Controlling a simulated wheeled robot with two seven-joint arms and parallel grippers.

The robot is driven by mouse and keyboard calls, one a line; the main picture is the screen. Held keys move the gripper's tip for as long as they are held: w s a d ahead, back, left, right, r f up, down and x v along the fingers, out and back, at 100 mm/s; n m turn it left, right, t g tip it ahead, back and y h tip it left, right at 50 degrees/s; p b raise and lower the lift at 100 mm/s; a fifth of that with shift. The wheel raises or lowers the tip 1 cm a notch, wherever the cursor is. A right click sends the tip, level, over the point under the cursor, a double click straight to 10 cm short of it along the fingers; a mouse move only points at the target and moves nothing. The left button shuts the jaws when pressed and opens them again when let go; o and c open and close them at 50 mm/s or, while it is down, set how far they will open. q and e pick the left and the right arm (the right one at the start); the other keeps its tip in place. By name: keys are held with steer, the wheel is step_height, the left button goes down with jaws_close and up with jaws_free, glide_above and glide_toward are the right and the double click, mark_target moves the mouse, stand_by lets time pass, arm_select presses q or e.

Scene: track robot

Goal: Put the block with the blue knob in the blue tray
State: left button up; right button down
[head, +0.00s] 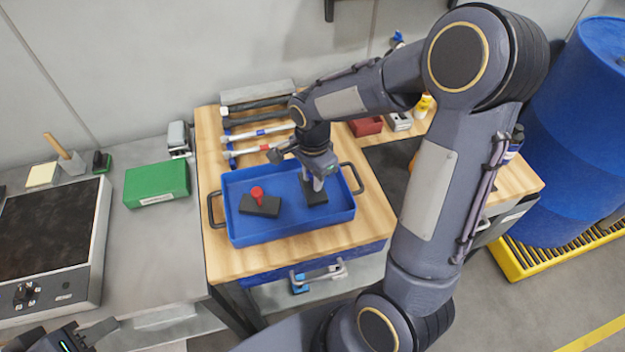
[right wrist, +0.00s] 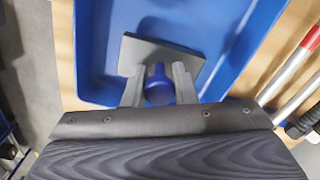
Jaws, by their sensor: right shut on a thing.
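My right gripper (head: 315,184) reaches down into the blue tray (head: 292,231) at its right part. It is shut on the blue knob (right wrist: 158,86) of a dark grey block (head: 314,196). In the right wrist view, the fingers (right wrist: 159,82) sit on both sides of the knob, and the block's flat plate (right wrist: 150,52) lies within the tray walls. I cannot tell whether the plate touches the tray floor. A second dark block with a red knob (head: 258,196) sits in the left part of the tray. Part of my left gripper (head: 62,342) shows at the bottom left edge; its fingers are not clear.
The tray stands on a wooden bench top (head: 217,262) and has dark side handles. Tools lie in a rack (head: 258,133) behind it. A green box (head: 157,184) stands left, a red bin (head: 366,126) behind right, and a blue barrel (head: 575,140) far right.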

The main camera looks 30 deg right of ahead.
steer(key=shift+f, duration=0.95)
steer(key=shift+f, duration=0.1)
steer(key=c, duration=1.2)
jaws_free()
